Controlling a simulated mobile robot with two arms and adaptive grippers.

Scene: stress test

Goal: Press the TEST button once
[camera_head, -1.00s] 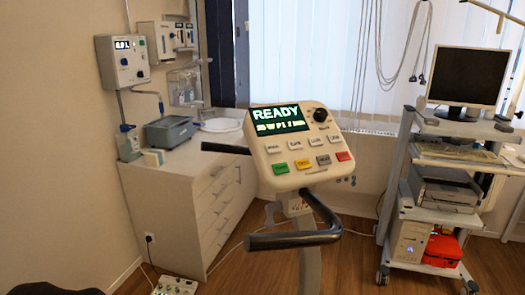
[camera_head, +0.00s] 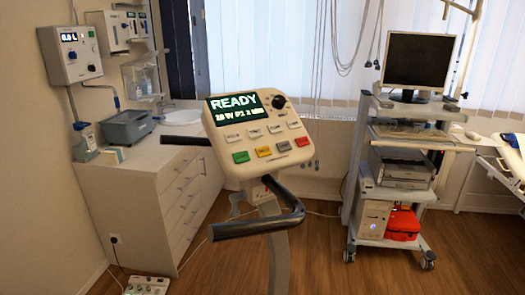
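A tilted beige console (camera_head: 257,136) stands on a post in the middle of the view. Its screen (camera_head: 245,106) reads READY with a smaller line below. A black knob (camera_head: 278,102) is right of the screen. Under them is a row of white buttons (camera_head: 254,131). Below that row are a green button (camera_head: 241,157), an orange-yellow button (camera_head: 263,152), a grey button (camera_head: 284,147) and a red button (camera_head: 302,141). The button labels are too small to read, so I cannot tell which is TEST. Neither of my grippers is in view.
A black handlebar (camera_head: 255,228) juts out below the console. A white drawer cabinet (camera_head: 155,190) with a grey box (camera_head: 127,128) stands at left. A wheeled cart (camera_head: 352,190) with a monitor (camera_head: 418,60) stands at right. Wooden floor (camera_head: 330,255) is open between console and cart.

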